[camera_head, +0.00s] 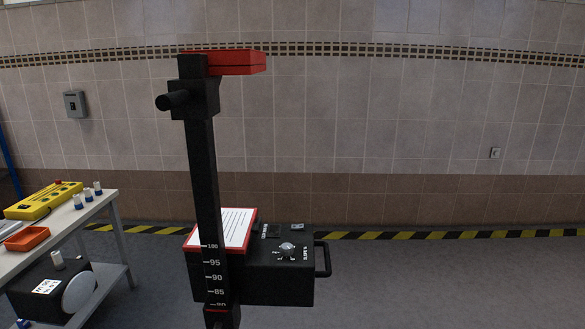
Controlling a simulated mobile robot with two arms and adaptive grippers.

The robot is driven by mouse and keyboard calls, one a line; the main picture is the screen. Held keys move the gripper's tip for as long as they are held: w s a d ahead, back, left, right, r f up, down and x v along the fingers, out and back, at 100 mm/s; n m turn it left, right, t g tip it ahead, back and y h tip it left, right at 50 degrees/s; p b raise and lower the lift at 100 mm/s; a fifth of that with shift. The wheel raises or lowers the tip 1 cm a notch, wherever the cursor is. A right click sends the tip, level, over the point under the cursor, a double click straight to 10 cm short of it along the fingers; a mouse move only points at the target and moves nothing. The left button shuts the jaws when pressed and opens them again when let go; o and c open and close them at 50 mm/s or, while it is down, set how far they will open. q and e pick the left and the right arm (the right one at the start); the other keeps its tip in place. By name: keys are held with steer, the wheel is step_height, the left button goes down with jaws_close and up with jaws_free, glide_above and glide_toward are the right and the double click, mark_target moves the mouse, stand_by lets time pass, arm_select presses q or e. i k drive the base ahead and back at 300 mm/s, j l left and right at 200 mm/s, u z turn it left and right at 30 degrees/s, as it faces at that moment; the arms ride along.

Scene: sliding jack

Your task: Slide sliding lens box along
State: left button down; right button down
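The sliding lens box (280,271) is a black box with a dial on top, a white lined sheet with a red border (230,228), and a black handle (323,258) on its right side. It sits on a black upright post (204,180) with a number scale near the box. The post carries a black knob (174,100) and a red bar (235,62) at its top. The post hides part of the box. Neither of my grippers shows in the head view.
A grey workbench (58,244) stands at the left with a yellow control unit (44,200), a red-orange tray (27,238) and small blue-and-white items. A black device with a round white front (78,291) rests on its lower shelf. The floor right of the box is clear.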

mark_target(261, 276)
steer(key=i+l+u, duration=0.15)
steer(key=l, duration=0.3)
steer(key=l+u, duration=0.15)
steer(key=l, duration=0.25)
steer(key=i+l+u, duration=0.1)
steer(key=l, duration=0.35)
